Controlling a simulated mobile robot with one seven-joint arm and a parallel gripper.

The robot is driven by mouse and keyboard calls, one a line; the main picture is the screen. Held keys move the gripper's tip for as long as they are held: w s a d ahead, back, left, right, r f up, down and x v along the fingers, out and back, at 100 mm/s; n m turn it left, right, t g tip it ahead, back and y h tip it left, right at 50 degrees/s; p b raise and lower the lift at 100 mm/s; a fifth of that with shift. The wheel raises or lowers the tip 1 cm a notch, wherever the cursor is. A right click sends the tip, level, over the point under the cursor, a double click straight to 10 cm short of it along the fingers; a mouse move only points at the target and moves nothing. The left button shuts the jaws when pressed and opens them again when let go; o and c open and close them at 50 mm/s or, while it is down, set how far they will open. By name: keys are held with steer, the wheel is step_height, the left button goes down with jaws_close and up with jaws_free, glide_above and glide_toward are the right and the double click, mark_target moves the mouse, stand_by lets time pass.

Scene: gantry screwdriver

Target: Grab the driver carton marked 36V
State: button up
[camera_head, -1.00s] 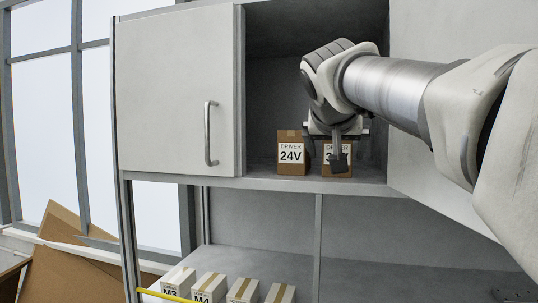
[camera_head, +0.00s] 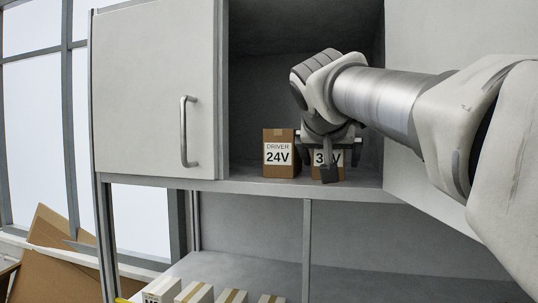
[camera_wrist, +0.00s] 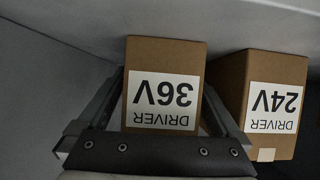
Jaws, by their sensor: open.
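The 36V driver carton (camera_head: 342,173) is a brown box with a white label, standing upright on the cabinet shelf. In the head view my gripper (camera_head: 328,160) hangs in front of it and hides much of its label. In the wrist view the 36V carton (camera_wrist: 165,85) appears upside down, between the two fingers of my open gripper (camera_wrist: 163,100). One finger is on each side; I cannot tell whether either touches the box. The similar 24V carton (camera_head: 278,152) stands just left of it; it also shows in the wrist view (camera_wrist: 270,97), outside the fingers.
The cabinet shelf edge (camera_head: 270,187) runs below the cartons. A closed door with a handle (camera_head: 185,131) is at the left, and a pale panel (camera_head: 440,30) is at the right. The cabinet space above the 24V carton is free.

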steer(key=shift+s+a, duration=0.1)
steer(key=shift+s, duration=0.05)
steer(key=shift+c, duration=0.3)
steer(key=c, duration=1.4)
steer(key=shift+r, duration=0.1)
jaws_close()
